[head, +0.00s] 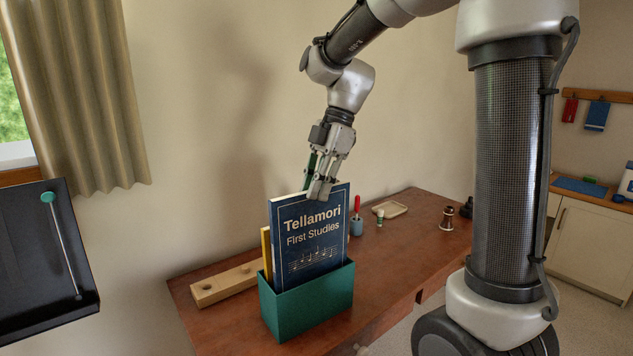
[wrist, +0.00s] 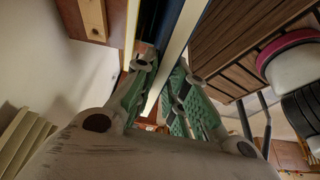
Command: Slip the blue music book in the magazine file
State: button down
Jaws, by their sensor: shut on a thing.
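The blue music book (head: 309,237), titled "Tellamori First Studies", stands upright with its lower part inside the green magazine file (head: 312,305) on the brown table. My gripper (head: 321,190) is shut on the book's top edge from above. In the wrist view the book's pale page edge (wrist: 180,45) runs between my green-padded fingers (wrist: 160,95). A yellow book (head: 266,252) also stands in the file, to the left behind the blue one. The file's front wall hides the bottom of the blue book, so I cannot tell whether it touches the file's floor.
A wooden block with holes (head: 225,284) lies left of the file. A small cup with a red-handled tool (head: 356,222), a small bottle (head: 380,218), a shallow tray (head: 390,209) and a dark turned piece (head: 447,218) stand to the right. The table's right front is clear.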

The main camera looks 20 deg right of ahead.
aim_at(317, 221)
jog(key=shift+f, duration=4.25)
jog(key=c, duration=1.4)
grip_release()
jog(key=shift+o, duration=0.2)
jog(key=v, duration=1.2)
jog(key=shift+d, duration=0.1)
